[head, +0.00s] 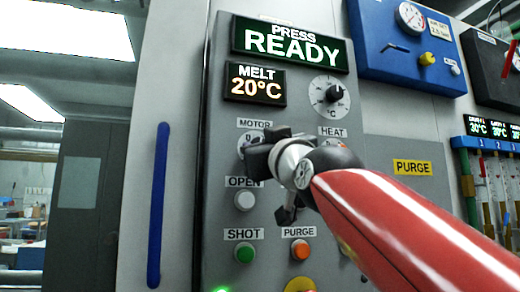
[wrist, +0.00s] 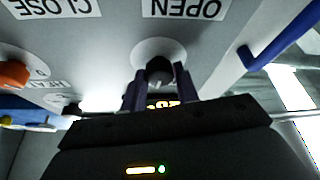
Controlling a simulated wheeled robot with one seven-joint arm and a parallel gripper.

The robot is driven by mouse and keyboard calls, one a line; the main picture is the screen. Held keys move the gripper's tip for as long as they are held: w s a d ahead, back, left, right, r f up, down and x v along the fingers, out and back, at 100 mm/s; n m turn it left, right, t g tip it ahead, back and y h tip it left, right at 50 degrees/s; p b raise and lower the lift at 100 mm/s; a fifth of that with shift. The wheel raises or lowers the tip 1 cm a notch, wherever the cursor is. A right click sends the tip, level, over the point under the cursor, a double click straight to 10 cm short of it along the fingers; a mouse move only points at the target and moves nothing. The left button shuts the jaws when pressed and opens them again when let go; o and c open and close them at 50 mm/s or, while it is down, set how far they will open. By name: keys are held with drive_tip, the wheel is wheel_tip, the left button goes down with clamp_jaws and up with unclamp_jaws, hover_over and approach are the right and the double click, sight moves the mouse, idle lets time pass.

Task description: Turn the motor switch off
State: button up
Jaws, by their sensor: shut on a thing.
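The motor switch (head: 243,138) sits under the MOTOR label on the grey press panel, and my gripper hides most of it in the head view. In the wrist view, which is upside down, it shows as a dark knob (wrist: 160,68) on a round pale plate. My gripper (head: 254,156) is at the switch, and in the wrist view its two fingers (wrist: 158,84) are shut on the knob, one on each side. The knob's exact pointing direction cannot be made out.
An orange knob (wrist: 14,74) is beside the HEAT label in the wrist view. The OPEN button (head: 245,201), green SHOT button (head: 244,252) and orange PURGE button (head: 300,250) are below. The temperature dial (head: 330,96) is above. A blue bar handle (head: 158,205) stands left.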

drive_tip(key=shift+d+r+n+g+y+p, duration=0.1)
drive_tip(key=shift+n+g+y+p, duration=0.65)
drive_tip(key=shift+n, duration=1.3)
drive_tip(key=shift+d+n+g+y+p, duration=0.1)
drive_tip(key=shift+n+g+y+p, duration=0.6)
drive_tip(key=shift+n, duration=1.4)
drive_tip(key=shift+r+n+g+y+p, duration=0.1)
drive_tip(key=shift+n+g+y+p, duration=0.6)
drive_tip(key=shift+n, duration=1.35)
drive_tip(key=shift+f+h, duration=0.1)
drive_tip(key=shift+h, duration=0.15)
drive_tip(key=o, duration=1)
drive_tip(key=shift+c, duration=0.2)
drive_tip(key=b+v, duration=0.2)
drive_tip(key=v, duration=0.5)
drive_tip(key=shift+s+d, duration=0.25)
